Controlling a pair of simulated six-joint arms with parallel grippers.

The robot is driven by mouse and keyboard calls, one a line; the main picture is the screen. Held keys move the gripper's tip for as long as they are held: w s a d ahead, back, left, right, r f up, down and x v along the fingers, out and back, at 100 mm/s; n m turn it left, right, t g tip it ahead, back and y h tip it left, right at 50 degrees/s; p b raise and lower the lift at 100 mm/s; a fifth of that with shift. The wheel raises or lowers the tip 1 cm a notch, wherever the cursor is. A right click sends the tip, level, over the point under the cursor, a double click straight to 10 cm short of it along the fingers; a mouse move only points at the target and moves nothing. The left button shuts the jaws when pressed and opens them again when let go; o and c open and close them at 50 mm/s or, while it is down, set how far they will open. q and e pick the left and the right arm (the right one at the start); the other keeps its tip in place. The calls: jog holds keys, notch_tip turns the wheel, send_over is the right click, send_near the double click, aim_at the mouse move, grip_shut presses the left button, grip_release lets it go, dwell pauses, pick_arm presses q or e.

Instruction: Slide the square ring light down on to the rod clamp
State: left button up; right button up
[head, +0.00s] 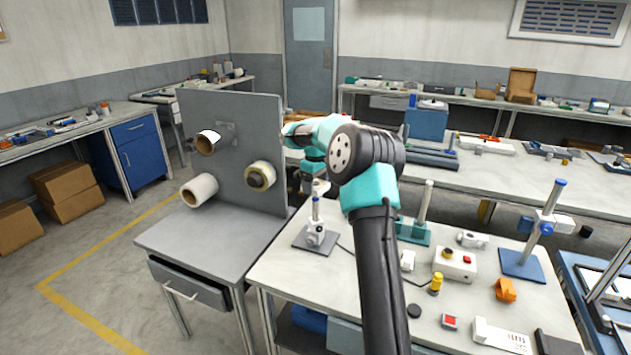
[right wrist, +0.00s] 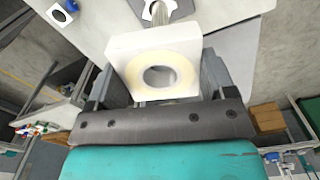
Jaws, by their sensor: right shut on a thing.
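The square ring light (right wrist: 125,52) is a white block with a pale yellowish ring around a round hole. My right gripper (right wrist: 163,82) is shut on it, with a finger on each side. In the head view my right gripper (head: 314,178) is mostly behind my own arm, and a small white part of the ring light (head: 321,187) shows below it. The rod clamp (head: 315,234) is white, on an upright rod with a blue top on a dark grey base. The ring light is above it, near the rod's top. In the wrist view a metal rod (right wrist: 166,8) shows beyond the light, not visibly through its hole.
A cable lies on the bench beside the clamp's base.

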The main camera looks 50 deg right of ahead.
aim_at(316, 209)
jog(key=shift+f, duration=1)
jog(key=shift+f, duration=0.15)
jog(key=shift+f, duration=2.35)
jog(key=shift+f, duration=0.15)
jog(key=shift+f, duration=1.4)
jog(key=shift+f, duration=0.15)
jog(key=o, duration=1)
jog(key=shift+s+a+f, duration=0.1)
jog(key=shift+f, duration=0.05)
